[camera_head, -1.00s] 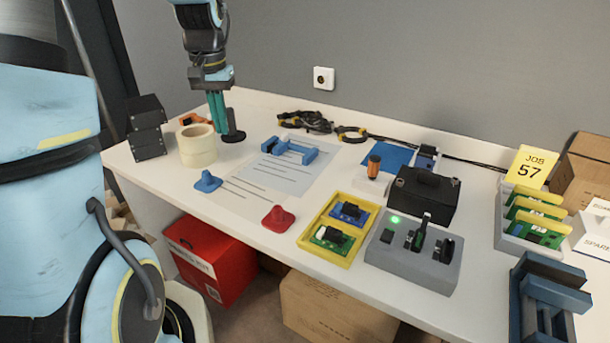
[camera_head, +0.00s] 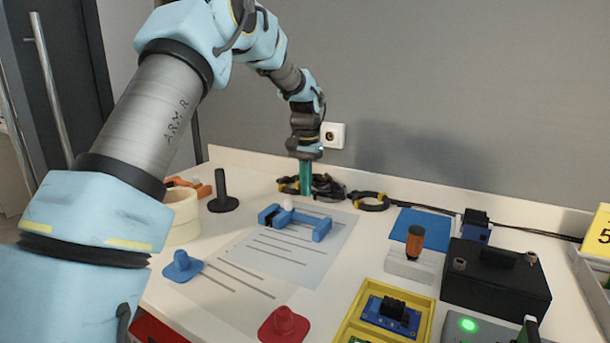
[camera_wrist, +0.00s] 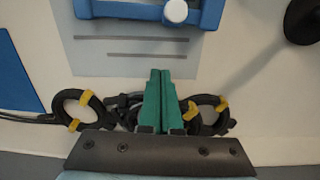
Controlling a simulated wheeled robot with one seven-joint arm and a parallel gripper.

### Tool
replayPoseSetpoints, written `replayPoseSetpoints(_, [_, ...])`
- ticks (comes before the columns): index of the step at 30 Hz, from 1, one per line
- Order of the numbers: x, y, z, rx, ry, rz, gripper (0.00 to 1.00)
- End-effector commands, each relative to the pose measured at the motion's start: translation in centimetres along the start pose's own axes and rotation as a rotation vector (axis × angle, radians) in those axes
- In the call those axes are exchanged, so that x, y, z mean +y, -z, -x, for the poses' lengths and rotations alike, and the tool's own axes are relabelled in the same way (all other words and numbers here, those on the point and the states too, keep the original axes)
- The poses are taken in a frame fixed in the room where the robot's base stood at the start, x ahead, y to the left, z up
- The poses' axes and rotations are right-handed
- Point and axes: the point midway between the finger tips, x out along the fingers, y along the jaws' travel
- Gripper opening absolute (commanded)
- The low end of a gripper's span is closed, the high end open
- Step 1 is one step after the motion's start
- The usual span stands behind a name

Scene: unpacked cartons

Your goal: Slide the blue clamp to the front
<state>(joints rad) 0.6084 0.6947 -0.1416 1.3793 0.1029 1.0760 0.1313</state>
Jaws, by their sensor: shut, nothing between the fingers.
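The blue clamp (camera_head: 298,221) lies on a printed paper sheet on the white table. It has a white knob and a dark part at its left end. It also shows at the top of the wrist view (camera_wrist: 130,10), partly cut off. My gripper (camera_head: 306,178), with green fingers, points down behind the clamp, near the black cables at the wall side. In the wrist view, my gripper's fingers (camera_wrist: 161,75) are together with nothing between them, apart from the clamp. Whether the fingertips touch the table or cables cannot be told.
Black cables with yellow ties (camera_head: 370,201) lie behind the sheet. A black post on a base (camera_head: 222,190) and a tape roll (camera_head: 183,216) stand left. A black box (camera_head: 495,280) stands right.

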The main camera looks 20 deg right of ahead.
Motion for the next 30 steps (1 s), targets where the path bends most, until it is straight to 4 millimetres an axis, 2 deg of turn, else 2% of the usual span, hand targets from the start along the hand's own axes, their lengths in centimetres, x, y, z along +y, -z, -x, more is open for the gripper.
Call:
replayPoseSetpoints(1, [0.0, -0.1, -1.2, -0.003, -0.001, 0.0, 0.0])
replayPoseSetpoints(5, [0.0, -0.1, -3.8, -0.003, -0.001, 0.001, 0.0])
replayPoseSetpoints(6, [-0.1, -0.9, -3.2, 0.001, 0.001, 0.002, 0.0])
replayPoseSetpoints(9, [-0.1, -2.3, -3.2, 0.001, 0.0, 0.002, 0.0])
replayPoseSetpoints(14, [0.0, -3.6, -3.2, 0.001, 0.0, 0.001, 0.0])
replayPoseSetpoints(30, [0.0, -4.5, -3.1, 0.0, 0.0, 0.002, 0.0])
